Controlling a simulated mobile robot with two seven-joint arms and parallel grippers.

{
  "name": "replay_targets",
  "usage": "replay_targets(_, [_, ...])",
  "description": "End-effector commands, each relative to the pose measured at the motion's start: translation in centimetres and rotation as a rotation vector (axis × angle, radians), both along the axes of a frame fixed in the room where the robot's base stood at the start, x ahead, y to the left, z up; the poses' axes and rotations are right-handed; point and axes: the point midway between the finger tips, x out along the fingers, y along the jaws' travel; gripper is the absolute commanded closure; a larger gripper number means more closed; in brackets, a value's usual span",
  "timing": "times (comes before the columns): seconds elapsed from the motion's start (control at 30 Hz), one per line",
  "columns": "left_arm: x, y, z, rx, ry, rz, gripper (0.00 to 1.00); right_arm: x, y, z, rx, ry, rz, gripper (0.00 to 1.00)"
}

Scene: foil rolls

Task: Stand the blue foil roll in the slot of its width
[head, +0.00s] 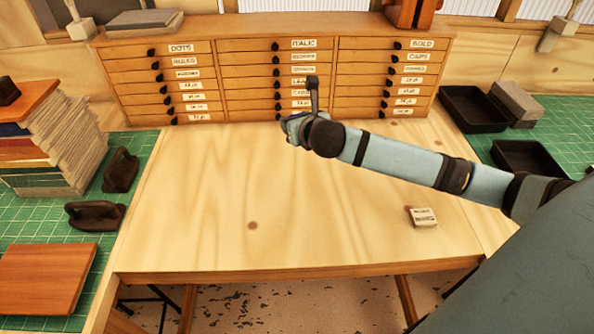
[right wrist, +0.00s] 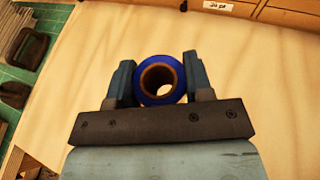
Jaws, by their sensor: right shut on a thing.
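The blue foil roll (right wrist: 140,88) is between the two fingers of my right gripper (right wrist: 160,78) in the right wrist view. I look at the roll end-on and see its brown core ring and the hole through it. The fingers are shut on its sides. In the head view my right gripper (head: 290,122) is above the back middle of the wooden table (head: 200,215), in front of the drawer cabinet. The roll is not clearly visible there. I cannot make out a slot in either view. My left gripper is not in view.
A cabinet of labelled drawers (head: 225,60) spans the back. Stacked paper and books (head: 50,150) and dark handled tools (head: 95,215) are at left. Black trays (head: 472,108) are at right. A small labelled block (head: 423,217) lies at front right. The table's middle is clear.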

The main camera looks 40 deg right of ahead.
Motion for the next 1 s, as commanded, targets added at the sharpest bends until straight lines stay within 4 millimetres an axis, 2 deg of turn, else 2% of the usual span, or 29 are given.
replay_targets(0.03, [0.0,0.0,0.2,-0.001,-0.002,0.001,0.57,-0.1,0.0,-1.6,0.002,0.006,0.0,0.82])
replay_targets(0.1, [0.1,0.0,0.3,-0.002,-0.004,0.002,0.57,-0.1,0.1,-3.6,0.002,0.006,0.0,0.82])
replay_targets(0.33, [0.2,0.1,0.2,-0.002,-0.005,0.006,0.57,-0.1,0.0,-8.9,0.0,0.003,-0.001,0.82])
replay_targets(0.4, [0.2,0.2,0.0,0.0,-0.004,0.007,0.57,-0.1,0.0,-9.9,-0.001,0.001,0.0,0.82])
replay_targets(0.63, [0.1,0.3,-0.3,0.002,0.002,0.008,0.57,0.0,0.0,-11.5,-0.001,0.0,0.0,0.82])
replay_targets(0.83, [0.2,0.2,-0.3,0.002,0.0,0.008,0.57,-0.1,0.1,-14.6,0.0,0.001,0.0,0.82])
replay_targets(1.0, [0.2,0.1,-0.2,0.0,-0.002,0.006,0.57,0.0,0.0,-15.1,-0.001,-0.001,0.0,0.82])
